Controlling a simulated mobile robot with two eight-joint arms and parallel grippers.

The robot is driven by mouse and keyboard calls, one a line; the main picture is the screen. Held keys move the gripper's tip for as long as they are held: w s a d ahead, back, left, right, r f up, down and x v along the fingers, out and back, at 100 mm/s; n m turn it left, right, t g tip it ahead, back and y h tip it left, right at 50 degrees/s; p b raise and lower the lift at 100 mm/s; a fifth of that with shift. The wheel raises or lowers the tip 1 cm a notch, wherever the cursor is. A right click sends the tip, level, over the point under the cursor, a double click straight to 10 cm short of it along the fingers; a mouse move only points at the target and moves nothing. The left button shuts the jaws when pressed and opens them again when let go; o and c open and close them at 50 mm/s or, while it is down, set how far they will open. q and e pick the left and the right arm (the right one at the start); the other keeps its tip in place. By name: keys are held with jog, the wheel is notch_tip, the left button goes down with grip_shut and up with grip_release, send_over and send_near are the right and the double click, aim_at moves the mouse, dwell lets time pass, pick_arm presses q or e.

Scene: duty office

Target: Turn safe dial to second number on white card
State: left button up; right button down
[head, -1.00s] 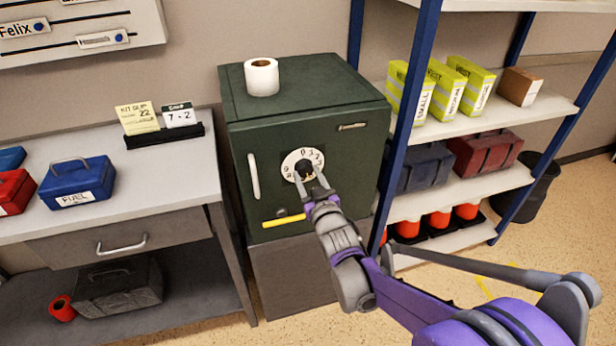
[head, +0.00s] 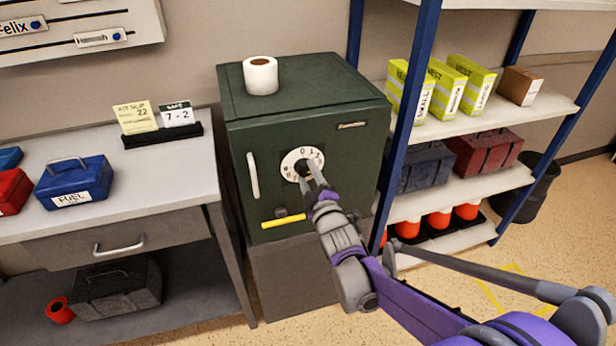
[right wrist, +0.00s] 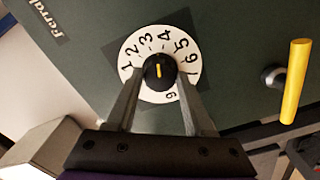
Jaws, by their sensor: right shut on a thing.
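A dark green safe (head: 345,210) stands in the middle of the head view. On its door is a white dial (head: 290,158) with black digits around a black knob. My right gripper (head: 307,176) is shut on the knob. In the right wrist view, its fingers (right wrist: 160,77) lie on either side of the knob (right wrist: 159,80). The knob's yellow mark points up in that view, towards about the 4 on the white dial (right wrist: 137,82). Part of the ring is hidden by the fingers. The white card (head: 178,114) on the desk reads 7 - 2. My left gripper is out of view.
A yellow-gripped handle (head: 284,221) is below the dial, and a pale vertical handle (head: 253,175) is left of it. A white roll (head: 260,75) stands on the safe. A blue-posted shelf (head: 500,110) is close on the right. A yellow note (head: 136,117) stands beside the card.

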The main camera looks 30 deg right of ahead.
jog(key=n, duration=0.4)
jog(key=shift+n+b, duration=0.3)
jog(key=shift+b, duration=0.1)
jog(key=shift+n+b, duration=0.4)
jog(key=shift+n, duration=1.8)
jog(key=shift+c, duration=1.4)
grip_release()
jog(key=p+v, duration=0.1)
jog(key=v, duration=1)
jog(key=shift+p, duration=0.3)
jog(key=shift+w, duration=0.1)
